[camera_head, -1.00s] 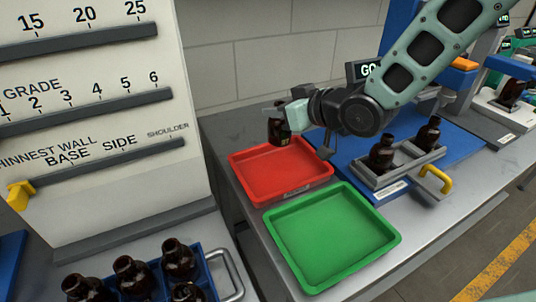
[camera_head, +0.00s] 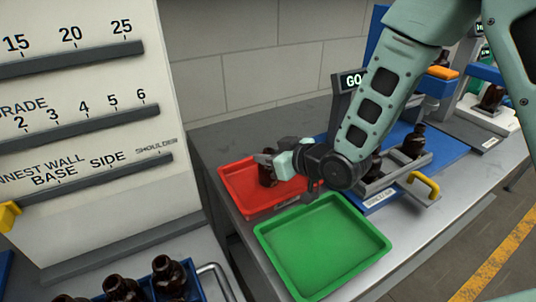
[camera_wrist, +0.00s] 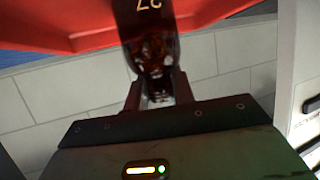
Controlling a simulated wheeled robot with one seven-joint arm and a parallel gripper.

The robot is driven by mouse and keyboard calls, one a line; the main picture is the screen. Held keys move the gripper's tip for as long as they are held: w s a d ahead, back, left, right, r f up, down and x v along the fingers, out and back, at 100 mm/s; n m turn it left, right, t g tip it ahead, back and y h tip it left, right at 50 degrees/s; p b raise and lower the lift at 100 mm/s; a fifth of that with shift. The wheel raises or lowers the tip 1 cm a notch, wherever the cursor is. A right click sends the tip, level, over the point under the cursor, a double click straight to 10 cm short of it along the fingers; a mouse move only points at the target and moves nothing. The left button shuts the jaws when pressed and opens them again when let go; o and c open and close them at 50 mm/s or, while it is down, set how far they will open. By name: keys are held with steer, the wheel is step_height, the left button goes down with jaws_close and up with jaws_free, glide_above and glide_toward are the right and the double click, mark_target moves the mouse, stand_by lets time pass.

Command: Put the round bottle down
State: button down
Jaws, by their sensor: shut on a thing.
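A dark amber bottle (camera_head: 267,179) is held upright by my gripper (camera_head: 272,160) over the red tray (camera_head: 234,196). Its lower end is low in the tray, and I cannot tell whether it touches the floor. In the wrist view my gripper (camera_wrist: 158,92) is shut on the neck of the bottle (camera_wrist: 152,52), with the red tray (camera_wrist: 75,22) beyond it. The number 27 shows near the bottle there.
The empty green tray (camera_head: 322,245) lies in front of the red one. A grey holder (camera_head: 385,187) with amber bottles stands to the right, with a yellow handle (camera_head: 425,184). A blue crate (camera_head: 196,283) of bottles is at lower left. A gauge board (camera_head: 85,215) stands left.

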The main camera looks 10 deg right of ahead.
steer(key=shift+f, duration=0.15)
steer(key=c, duration=1.2)
jaws_free()
steer(key=shift+s+d+r, duration=0.1)
steer(key=shift+r, duration=0.15)
steer(key=p+v, duration=1.1)
steer(key=p, duration=0.5)
steer(key=shift+s+d+r, duration=0.15)
steer(key=shift+s+r, duration=0.1)
steer(key=shift+s, duration=0.05)
steer(key=shift+p, duration=0.3)
